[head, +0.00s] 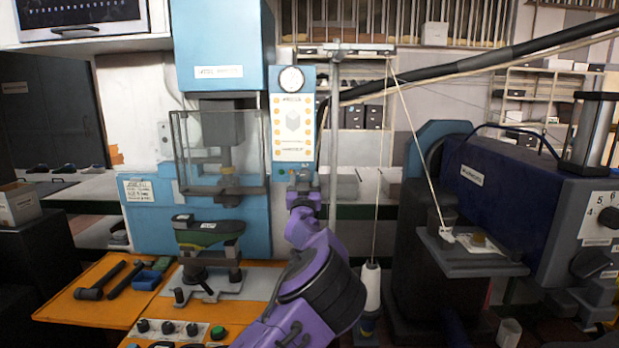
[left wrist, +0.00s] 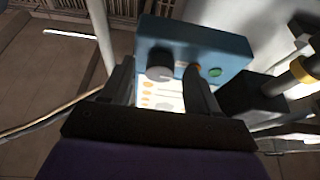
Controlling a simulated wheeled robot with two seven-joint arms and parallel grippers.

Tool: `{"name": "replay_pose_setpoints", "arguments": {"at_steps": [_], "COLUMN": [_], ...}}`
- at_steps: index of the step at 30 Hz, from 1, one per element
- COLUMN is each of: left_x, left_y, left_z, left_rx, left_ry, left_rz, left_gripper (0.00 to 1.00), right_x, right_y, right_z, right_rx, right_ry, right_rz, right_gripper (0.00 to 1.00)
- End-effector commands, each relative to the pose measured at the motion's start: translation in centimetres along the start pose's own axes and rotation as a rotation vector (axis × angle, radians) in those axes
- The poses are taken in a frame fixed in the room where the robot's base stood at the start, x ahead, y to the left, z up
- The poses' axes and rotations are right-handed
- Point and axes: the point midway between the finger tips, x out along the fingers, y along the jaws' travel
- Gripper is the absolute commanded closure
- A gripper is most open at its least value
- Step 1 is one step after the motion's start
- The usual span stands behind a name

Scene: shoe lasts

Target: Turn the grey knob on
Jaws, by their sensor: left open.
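The grey knob (left wrist: 160,62) sits on the lower end of a blue control panel (left wrist: 190,42), beside a green button (left wrist: 215,71). My left gripper (left wrist: 160,72) is open, with one finger on each side of the knob in the left wrist view. I cannot tell whether the fingers touch it. In the head view my left gripper (head: 299,180) reaches up to the bottom of the panel (head: 293,110) and hides the knob there. My right gripper is not in view.
The blue press with a clear guard (head: 220,150) stands left of the panel. An orange table (head: 100,270) holds hammers (head: 95,290) and a row of black knobs (head: 168,327). A white thread cone (head: 371,287) and a dark blue machine (head: 510,185) stand to the right.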

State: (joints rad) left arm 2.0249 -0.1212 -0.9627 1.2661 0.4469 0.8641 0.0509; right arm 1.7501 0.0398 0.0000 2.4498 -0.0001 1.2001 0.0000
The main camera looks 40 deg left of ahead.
Motion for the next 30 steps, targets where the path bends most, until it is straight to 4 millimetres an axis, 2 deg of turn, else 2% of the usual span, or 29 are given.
{"name": "replay_pose_setpoints", "arguments": {"at_steps": [4,9,20,30], "left_x": [0.0,-0.1,-0.1,-0.2], "left_y": [0.0,0.0,-0.1,-0.3], "left_z": [0.1,0.1,0.3,0.5], "left_rx": [0.000,0.000,0.034,0.241], "left_ry": [-0.001,-0.001,-0.003,-0.003], "left_rz": [0.000,0.000,0.014,0.099], "left_gripper": [0.40,0.95,0.96,0.96], "right_x": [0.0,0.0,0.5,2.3], "right_y": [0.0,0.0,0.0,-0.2], "right_z": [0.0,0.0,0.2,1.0], "right_rx": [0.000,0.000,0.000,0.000], "right_ry": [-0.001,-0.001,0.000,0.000], "right_rz": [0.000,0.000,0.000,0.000], "right_gripper": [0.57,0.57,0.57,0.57]}}
